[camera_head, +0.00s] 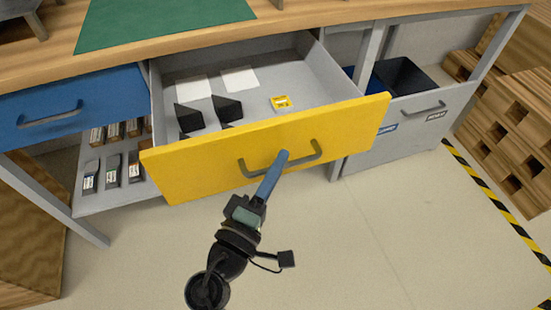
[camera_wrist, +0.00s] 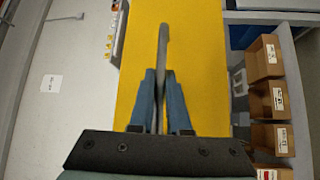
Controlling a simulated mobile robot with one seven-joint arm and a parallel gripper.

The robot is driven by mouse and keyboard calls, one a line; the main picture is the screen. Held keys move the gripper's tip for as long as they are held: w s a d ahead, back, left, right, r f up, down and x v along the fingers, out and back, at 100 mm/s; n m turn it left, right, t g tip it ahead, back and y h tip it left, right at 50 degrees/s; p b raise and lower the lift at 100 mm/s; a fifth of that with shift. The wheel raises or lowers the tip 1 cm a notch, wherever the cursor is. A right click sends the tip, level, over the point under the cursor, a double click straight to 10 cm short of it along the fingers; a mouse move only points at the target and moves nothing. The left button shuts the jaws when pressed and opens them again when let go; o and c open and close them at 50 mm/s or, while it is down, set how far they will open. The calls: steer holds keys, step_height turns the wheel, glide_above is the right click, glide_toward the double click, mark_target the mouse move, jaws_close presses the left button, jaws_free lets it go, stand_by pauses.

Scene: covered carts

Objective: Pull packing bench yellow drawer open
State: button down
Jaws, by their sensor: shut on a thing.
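The yellow drawer (camera_head: 200,168) of the packing bench (camera_head: 150,40) stands well out from the bench in the head view, with its inside showing. Its dark bar handle (camera_head: 308,157) is on the front face. My gripper (camera_head: 282,156) is at the middle of the handle, its blue fingers shut on the bar. In the wrist view, the yellow front (camera_wrist: 200,60) fills the middle. The handle (camera_wrist: 162,45) runs between the two fingers of my gripper (camera_wrist: 160,80). The fingertips partly hide the bar.
The drawer holds black dividers (camera_head: 228,108), white sheets and a small yellow item (camera_head: 281,103). A blue drawer (camera_head: 70,100) is shut at left, above a shelf of small boxes (camera_head: 112,172). A grey bin drawer (camera_head: 405,125) and wooden crates (camera_head: 505,130) stand right. Floor in front is clear.

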steer(key=shift+s, duration=0.2)
steer(key=c, duration=0.9)
jaws_free()
steer(key=v, duration=1.3)
steer(key=shift+f, duration=0.1)
